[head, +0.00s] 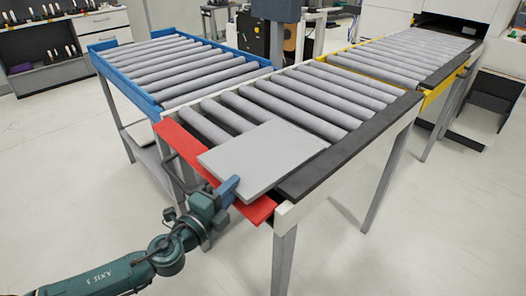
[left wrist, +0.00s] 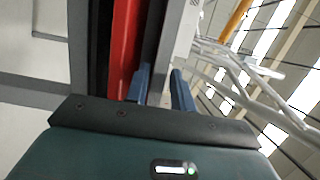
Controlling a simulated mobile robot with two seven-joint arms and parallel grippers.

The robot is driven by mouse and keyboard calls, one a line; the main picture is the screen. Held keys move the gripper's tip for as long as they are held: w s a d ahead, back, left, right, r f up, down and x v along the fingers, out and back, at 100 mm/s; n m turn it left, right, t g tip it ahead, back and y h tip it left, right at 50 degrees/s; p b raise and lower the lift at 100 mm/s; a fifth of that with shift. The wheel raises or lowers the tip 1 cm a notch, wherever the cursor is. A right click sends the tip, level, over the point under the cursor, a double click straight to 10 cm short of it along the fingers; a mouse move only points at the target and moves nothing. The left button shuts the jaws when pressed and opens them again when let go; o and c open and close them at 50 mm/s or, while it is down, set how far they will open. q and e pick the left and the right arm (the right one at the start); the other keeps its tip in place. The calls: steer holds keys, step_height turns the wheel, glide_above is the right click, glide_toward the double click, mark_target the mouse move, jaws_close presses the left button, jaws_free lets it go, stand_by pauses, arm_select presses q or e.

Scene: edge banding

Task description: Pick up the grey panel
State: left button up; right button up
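The grey panel (head: 262,157) lies flat on the rollers at the near end of the conveyor. Its near edge overhangs the red end piece. My left gripper (head: 229,186) is at the panel's near left edge, with its blue fingers pointing at it. In the left wrist view the two fingers (left wrist: 162,82) stand apart, one on each side of the panel's edge (left wrist: 176,45). A narrow dark strip shows between the lower finger and that edge; the exact contact is hard to see. My right gripper is in neither view.
The red end piece (head: 190,147) of the conveyor lies just below the panel. A blue-framed conveyor (head: 108,45) joins on the left and a yellow-framed one (head: 433,98) at the back right. The floor in front is clear.

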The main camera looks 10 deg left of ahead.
arm_select(q)
steer(key=x, duration=0.4)
steer(key=shift+w+p, duration=0.25)
steer(key=shift+p, duration=0.05)
steer(key=shift+f, duration=0.1)
steer(key=shift+c, duration=0.3)
jaws_close()
